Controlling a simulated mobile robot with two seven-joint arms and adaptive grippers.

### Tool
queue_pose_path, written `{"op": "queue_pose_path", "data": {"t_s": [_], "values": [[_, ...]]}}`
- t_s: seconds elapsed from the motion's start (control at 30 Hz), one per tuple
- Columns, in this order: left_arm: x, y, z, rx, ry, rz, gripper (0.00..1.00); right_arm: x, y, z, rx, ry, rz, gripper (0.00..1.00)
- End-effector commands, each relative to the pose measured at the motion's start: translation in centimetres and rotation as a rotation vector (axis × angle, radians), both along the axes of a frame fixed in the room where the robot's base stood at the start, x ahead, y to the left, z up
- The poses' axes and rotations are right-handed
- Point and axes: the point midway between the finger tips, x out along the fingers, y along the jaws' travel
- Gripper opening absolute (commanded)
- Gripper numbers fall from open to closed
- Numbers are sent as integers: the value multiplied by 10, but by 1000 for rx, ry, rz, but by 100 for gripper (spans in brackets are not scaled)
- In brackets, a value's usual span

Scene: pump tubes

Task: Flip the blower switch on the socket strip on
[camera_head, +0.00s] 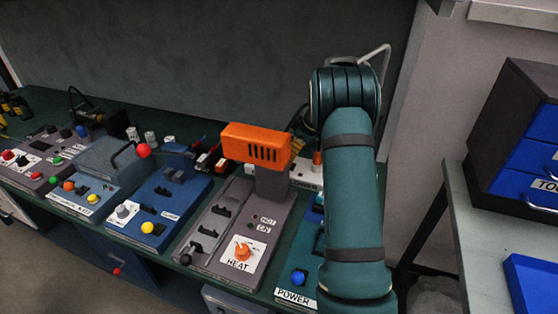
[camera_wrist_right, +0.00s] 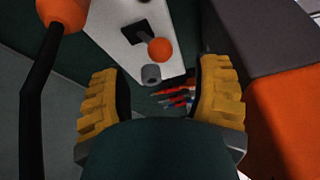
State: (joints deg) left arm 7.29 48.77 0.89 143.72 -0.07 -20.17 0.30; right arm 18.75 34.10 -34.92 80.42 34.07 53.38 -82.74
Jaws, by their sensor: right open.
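Which way the lever is thrown is hard to tell. My right gripper (camera_wrist_right: 160,95) is open and empty, its yellow-padded fingers apart, with the orange tip just beyond the gap. In the head view my right arm mostly hides that gripper (camera_head: 297,122). My left gripper is out of view.
The orange heater housing (camera_head: 256,144) stands close to the left of my right arm. A dark lever with an orange knob (camera_wrist_right: 63,12) rises at the wrist view's left. Several control panels line the bench to the left. A blue drawer cabinet (camera_head: 530,150) stands right.

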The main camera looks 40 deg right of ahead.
Motion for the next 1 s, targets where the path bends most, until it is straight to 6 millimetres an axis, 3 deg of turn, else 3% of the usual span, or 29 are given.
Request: {"op": "queue_pose_path", "data": {"t_s": [0.2, 0.4, 0.8, 0.97, 1.0], "values": [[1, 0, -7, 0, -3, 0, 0, 12, 7, -34, 0, 2, 1, 63], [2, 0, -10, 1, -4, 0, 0, 20, 11, -54, -1, 2, 2, 63], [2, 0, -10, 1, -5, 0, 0, 23, 12, -59, -1, 0, 1, 62], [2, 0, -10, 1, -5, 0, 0, 22, 12, -59, -1, 0, 1, 5], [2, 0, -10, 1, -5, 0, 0, 22, 12, -59, -1, 0, 1, 0]]}}
